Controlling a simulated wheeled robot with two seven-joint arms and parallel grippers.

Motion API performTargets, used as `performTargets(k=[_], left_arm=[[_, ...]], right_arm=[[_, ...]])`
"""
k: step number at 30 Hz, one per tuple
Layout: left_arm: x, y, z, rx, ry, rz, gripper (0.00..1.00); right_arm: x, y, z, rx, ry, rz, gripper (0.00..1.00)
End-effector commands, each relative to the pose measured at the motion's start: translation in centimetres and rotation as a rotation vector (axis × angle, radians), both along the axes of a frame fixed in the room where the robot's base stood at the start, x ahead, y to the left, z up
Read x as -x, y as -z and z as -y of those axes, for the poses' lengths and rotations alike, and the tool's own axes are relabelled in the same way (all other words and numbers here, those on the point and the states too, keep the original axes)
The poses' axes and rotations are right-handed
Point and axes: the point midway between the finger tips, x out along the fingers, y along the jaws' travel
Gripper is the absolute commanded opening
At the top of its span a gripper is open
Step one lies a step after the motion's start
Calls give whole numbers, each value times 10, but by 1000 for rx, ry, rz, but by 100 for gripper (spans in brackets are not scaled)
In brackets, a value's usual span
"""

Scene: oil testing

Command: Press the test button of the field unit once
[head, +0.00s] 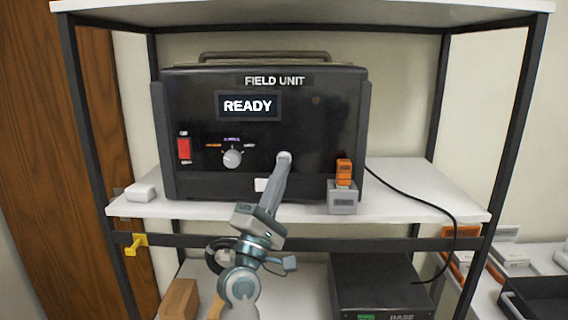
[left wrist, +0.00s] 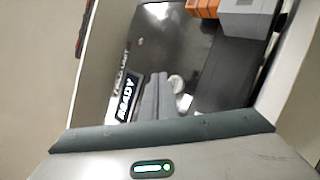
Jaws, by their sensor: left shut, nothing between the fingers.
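The field unit (head: 330,115) is a black case on the white upper shelf, and its screen (head: 248,106) reads READY. A pale round button (head: 284,156) is on the lower right of its front panel. It also shows in the left wrist view (left wrist: 177,82). My left gripper (head: 282,166) is shut and empty, with its fingertips at the button in the head view. In the left wrist view the fingers (left wrist: 157,80) point at the panel beside the button. I cannot tell whether they touch it. My right gripper is not in view.
The panel has a dial (head: 233,158), a red switch (head: 184,149) and a white tag (head: 261,185). An orange-and-grey block (head: 342,196) stands right of my fingers. A black cable (head: 425,203) runs down to a dark box (head: 380,285) below. Shelf posts stand both sides.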

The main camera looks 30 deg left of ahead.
Motion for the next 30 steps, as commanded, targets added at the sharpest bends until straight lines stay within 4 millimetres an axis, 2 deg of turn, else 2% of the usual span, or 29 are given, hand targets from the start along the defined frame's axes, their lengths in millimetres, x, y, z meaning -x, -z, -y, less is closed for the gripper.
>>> performTargets(k=[7,30], left_arm=[[-10,-1,-6,0,0,0,0],[-10,0,-6,0,0,0,0]], right_arm=[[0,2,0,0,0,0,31],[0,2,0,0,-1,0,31]])
